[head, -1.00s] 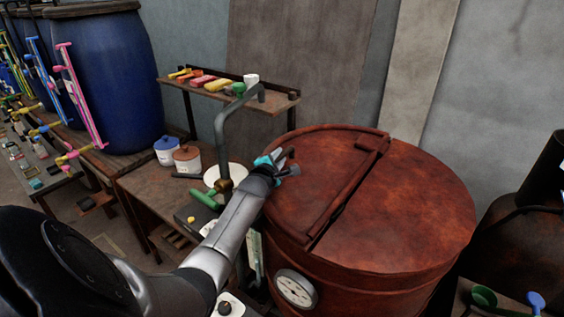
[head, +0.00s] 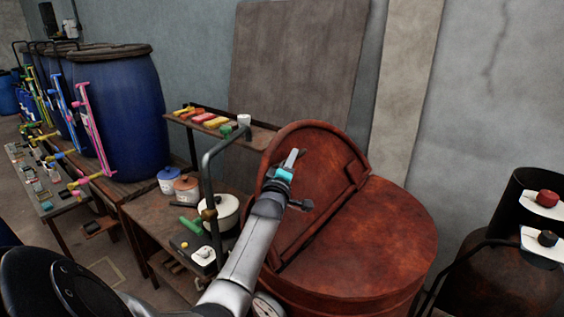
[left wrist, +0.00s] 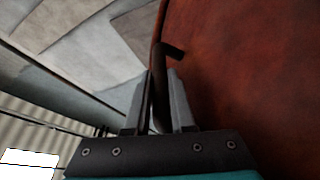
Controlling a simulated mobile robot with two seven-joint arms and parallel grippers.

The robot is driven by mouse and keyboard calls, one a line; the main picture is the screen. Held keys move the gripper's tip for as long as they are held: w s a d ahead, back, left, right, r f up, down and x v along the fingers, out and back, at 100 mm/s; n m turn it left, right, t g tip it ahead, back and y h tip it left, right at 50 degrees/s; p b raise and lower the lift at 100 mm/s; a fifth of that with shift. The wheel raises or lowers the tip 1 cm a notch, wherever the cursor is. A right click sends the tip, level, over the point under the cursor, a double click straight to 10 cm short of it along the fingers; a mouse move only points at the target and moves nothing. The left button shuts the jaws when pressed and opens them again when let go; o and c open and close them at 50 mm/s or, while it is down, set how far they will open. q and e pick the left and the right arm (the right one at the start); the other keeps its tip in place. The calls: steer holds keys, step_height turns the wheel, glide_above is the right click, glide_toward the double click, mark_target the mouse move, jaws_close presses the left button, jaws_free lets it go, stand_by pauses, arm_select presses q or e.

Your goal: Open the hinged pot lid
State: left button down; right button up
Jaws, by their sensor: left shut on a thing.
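The large rust-red pot (head: 385,235) stands right of centre in the head view. Its hinged lid (head: 325,160), the left half of the round top, is tilted up steeply along the hinge line, with the inside of the pot hidden. My left gripper (head: 293,180) is at the lid's raised left part. In the left wrist view, its fingers (left wrist: 158,100) are shut on a dark bar-like handle (left wrist: 172,52) beside the red lid surface (left wrist: 245,80). My right gripper is not in view.
A bench with a white pot (head: 228,213) and small canisters (head: 187,188) stands left of the red pot. A grey bent pipe (head: 207,180) rises beside my left arm. A shelf (head: 205,127) is behind. Blue barrels (head: 115,115) stand left; a dark vessel (head: 515,285) stands right.

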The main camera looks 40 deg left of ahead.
arm_select(q)
steer(key=w+d+r+m+t+h, duration=0.1)
steer(key=d+m+t+h, duration=0.1)
steer(key=d+m, duration=0.8)
steer(key=shift+w+d+r+m+t+h+b, duration=0.4)
steer(key=shift+d+t, duration=0.4)
steer(key=shift+d, duration=2.45)
steer(key=c, duration=0.8)
jaws_free()
steer(key=shift+f, duration=0.1)
steer(key=shift+o, duration=0.2)
